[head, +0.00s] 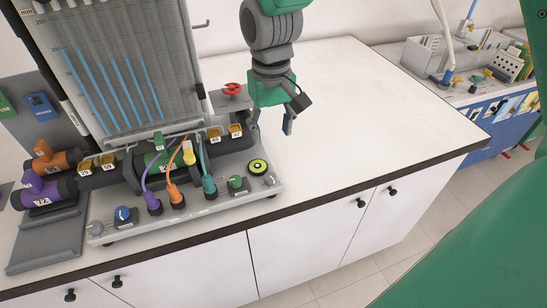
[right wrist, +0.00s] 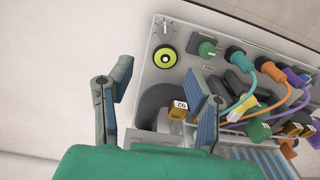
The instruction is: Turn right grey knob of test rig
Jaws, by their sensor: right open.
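The test rig (head: 235,195) stands on the white bench, with a tilted board of blue-filled tubes behind it. Its right grey knob (head: 270,180) is small and sits at the right front corner of the base. That grey knob also shows at the top of the right wrist view (right wrist: 164,26), beyond the jaws. My right gripper (head: 272,122) is open and empty. It points down above the bench, behind the knob and apart from it. In the right wrist view its two fingers (right wrist: 150,85) are spread wide with the rig's edge between them. My left gripper is not in view.
A yellow-green round dial (head: 258,167) sits close to the grey knob, with a green knob (head: 237,184) to its left. Coloured hoses (head: 172,180) and a red valve handle (head: 232,88) are nearby. The bench (head: 370,105) right of the rig is clear.

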